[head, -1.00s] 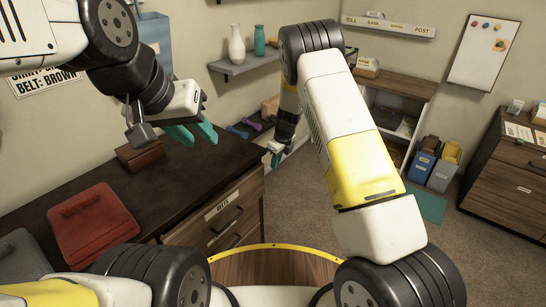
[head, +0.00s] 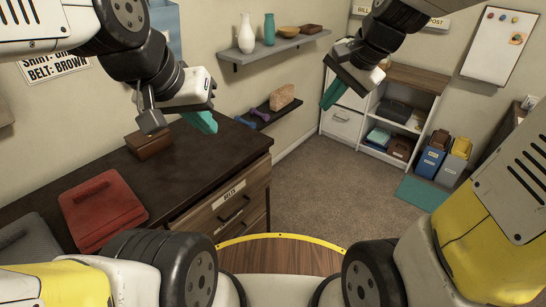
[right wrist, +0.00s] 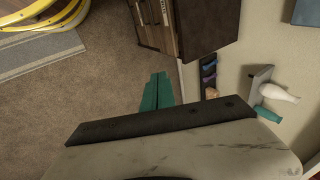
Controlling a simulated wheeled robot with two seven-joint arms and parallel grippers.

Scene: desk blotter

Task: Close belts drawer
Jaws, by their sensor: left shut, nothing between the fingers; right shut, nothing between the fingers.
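The belts drawer (head: 238,206) is the labelled top drawer in the wooden front of the dark-topped cabinet. Its front looks flush with the cabinet, with no open interior showing. My left gripper (head: 202,122) is shut and empty above the cabinet top, apart from the drawer. My right gripper (head: 332,95) is shut and empty, raised in the air to the right of the cabinet and well away from the drawer. In the right wrist view its teal fingers (right wrist: 157,92) are together, and the cabinet's side and drawer fronts (right wrist: 160,22) show beyond them.
A red case (head: 100,208) and a brown box (head: 148,143) lie on the cabinet top (head: 190,165). A wall shelf (head: 275,48) holds vases. A white shelf unit (head: 395,115) and bins (head: 440,160) stand at the back. The carpet (head: 330,190) between is clear.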

